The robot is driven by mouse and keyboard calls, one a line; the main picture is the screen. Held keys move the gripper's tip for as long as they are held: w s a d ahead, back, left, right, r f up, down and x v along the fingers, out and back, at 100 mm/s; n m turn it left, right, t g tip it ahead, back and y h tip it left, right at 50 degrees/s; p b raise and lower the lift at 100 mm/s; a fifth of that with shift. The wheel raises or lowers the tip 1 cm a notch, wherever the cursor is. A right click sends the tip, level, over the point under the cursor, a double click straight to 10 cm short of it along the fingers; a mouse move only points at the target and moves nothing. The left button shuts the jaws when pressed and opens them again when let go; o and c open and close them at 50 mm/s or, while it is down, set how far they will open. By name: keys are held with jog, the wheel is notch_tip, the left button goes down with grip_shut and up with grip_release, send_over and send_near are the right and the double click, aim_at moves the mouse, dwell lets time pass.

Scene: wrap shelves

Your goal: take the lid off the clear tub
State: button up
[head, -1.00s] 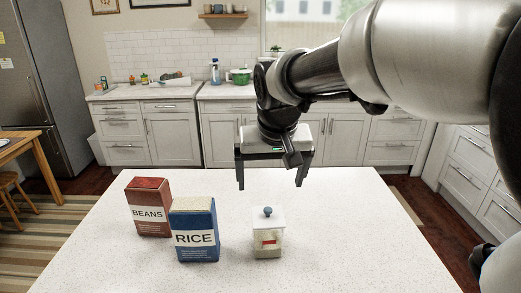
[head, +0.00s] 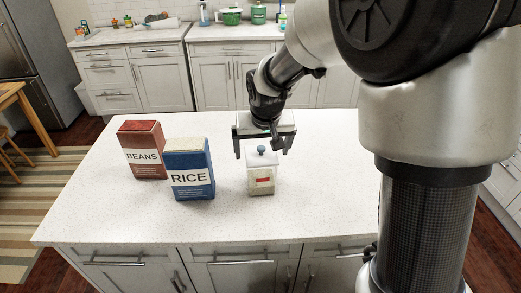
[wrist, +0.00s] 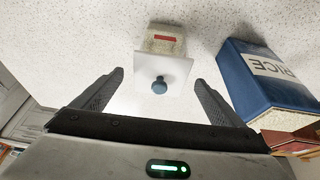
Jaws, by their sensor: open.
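The clear tub (head: 261,187) stands upright on the white counter, with pale contents and a red label. My gripper (head: 262,151) is open and empty, pointing down, just above and behind the lid in the head view. The tub (wrist: 165,40) shows past the lid there.
A blue rice box (head: 190,172) stands left of the tub, and a red beans box (head: 143,150) stands behind it to the left. In the wrist view the rice box (wrist: 262,80) is close to the right finger. The counter (head: 320,200) is clear right of the tub.

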jog(key=shift+w+f, duration=0.2)
jog(key=shift+f, duration=0.25)
jog(key=c, duration=1.1)
jog(key=shift+c, duration=0.2)
